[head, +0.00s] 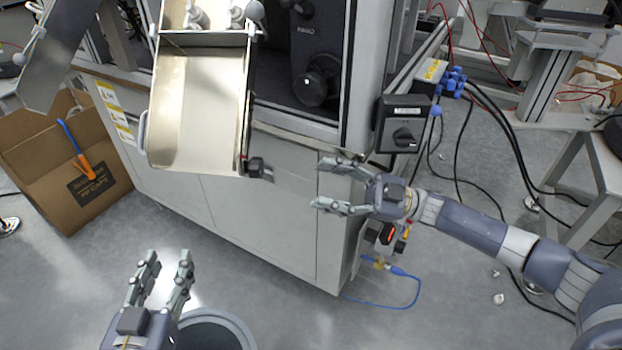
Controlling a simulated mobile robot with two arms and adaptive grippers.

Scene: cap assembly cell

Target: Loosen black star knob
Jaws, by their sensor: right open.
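A small black knob (256,167), which looks like the star knob, sits at the lower right corner of the metal chute (188,110); its exact shape is too small to tell. My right gripper (322,184) comes in from the right, in front of the machine's corner. It is open and empty, its fingers pointing left toward the knob, with a clear gap between them. My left gripper (167,262) is low at the left, below the chute and apart from it. Its two fingers point up, spread and empty.
A black rotary switch box (402,122) is on the machine's corner, close above my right gripper. Blue connectors (452,82) and cables hang at the right. A cardboard box (50,160) stands at the left. A round grey bin (232,325) is beside my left gripper.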

